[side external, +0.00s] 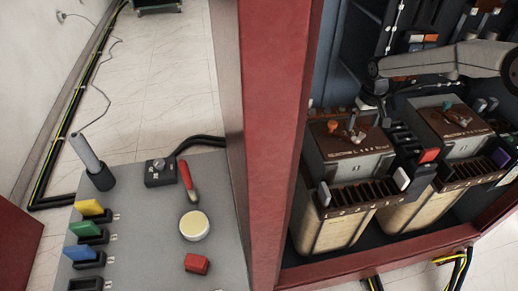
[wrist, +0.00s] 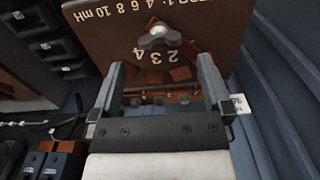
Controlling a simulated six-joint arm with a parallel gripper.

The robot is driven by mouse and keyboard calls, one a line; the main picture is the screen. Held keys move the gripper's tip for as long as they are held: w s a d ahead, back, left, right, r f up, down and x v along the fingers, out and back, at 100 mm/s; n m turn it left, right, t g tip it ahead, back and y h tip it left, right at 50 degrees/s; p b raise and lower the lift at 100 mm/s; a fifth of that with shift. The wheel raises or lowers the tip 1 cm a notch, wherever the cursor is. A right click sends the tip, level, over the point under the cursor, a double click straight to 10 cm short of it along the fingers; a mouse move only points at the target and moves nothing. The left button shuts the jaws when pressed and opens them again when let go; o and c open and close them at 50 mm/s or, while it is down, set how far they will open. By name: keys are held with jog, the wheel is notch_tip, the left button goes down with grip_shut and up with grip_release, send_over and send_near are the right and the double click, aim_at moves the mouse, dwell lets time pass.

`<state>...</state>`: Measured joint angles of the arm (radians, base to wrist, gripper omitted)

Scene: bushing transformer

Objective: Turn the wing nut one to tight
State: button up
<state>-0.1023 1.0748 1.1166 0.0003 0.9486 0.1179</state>
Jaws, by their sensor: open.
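In the wrist view a grey metal wing nut (wrist: 157,37) stands on a brown panel (wrist: 105,32) marked with the numbers 2, 3, 4 and upside-down lettering ending in "mH". My gripper (wrist: 160,68) is open, with one finger on each side of the panel's lower part. The wing nut lies just beyond the fingertips, roughly centred between them, and nothing is held. In the side external view two boxy units with brown tops stand in the cabinet, the left unit (side external: 352,160) and the right unit (side external: 455,128). My gripper there is small and dark above and behind them; its fingers are hard to make out.
The red cabinet frame (side external: 270,130) stands left of the units.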

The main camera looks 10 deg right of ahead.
aim_at(359, 139)
jog(key=shift+r, duration=1.6)
jog(key=s+d+r+t, duration=0.1)
jog(key=s+d+r, duration=0.1)
jog(key=s, duration=0.8)
jog(key=s+d+r, duration=0.2)
jog(key=s, duration=0.8)
jog(key=s+d+r+t, duration=0.1)
jog(key=s+d+r, duration=0.1)
jog(key=s, duration=0.8)
jog(key=shift+s+r+t, duration=0.2)
jog(key=shift+r+t, duration=0.1)
jog(key=shift+r, duration=0.15)
